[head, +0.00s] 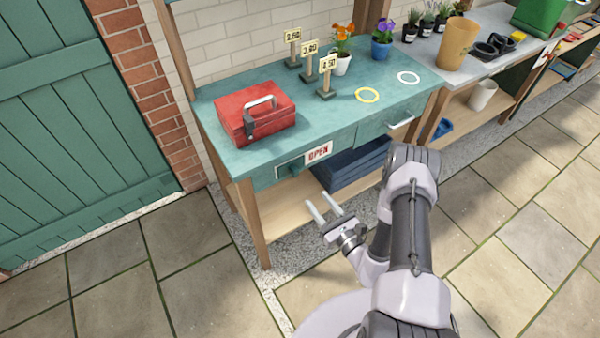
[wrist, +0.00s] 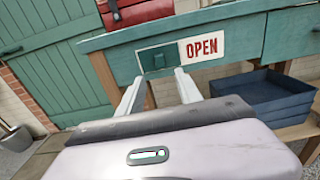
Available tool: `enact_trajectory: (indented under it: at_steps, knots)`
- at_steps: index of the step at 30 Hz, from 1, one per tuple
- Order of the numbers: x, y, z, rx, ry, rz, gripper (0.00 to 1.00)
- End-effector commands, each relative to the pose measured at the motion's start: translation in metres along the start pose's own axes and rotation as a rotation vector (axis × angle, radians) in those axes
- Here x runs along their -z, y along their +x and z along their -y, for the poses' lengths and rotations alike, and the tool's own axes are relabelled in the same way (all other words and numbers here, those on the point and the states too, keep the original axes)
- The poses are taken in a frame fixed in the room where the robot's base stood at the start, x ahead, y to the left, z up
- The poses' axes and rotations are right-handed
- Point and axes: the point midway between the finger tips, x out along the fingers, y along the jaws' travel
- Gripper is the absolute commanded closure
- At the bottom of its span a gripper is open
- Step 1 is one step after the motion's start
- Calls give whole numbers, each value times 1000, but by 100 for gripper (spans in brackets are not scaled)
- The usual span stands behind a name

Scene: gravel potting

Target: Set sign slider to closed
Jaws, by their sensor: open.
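The sign (head: 319,152) is on the front edge of the teal table and reads OPEN in red on white. It also shows in the wrist view (wrist: 202,47). My gripper (head: 318,196) is open and empty, in front of the table and a little below the slider. In the wrist view its fingertips (wrist: 157,83) lie just below the slider, one to each side, apart from it.
A red toolbox (head: 254,114) stands on the teal table (head: 222,118) above the sign. A drawer handle (head: 402,121) juts out to the right. Dark blue trays (head: 350,168) sit on the lower shelf. The paved floor (head: 200,285) in front is clear.

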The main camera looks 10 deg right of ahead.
Motion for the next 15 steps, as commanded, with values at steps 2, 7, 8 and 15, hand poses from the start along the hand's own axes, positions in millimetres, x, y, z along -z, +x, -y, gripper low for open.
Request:
enact_trajectory:
  at_steps: [2,7,8,15]
  knots:
    - [3,26,-2,-9,-4,5,58]
    - [2,76,-3,-8,-2,7,58]
    - [2,83,-3,-8,-2,5,58]
    - [0,121,-2,-6,1,3,58]
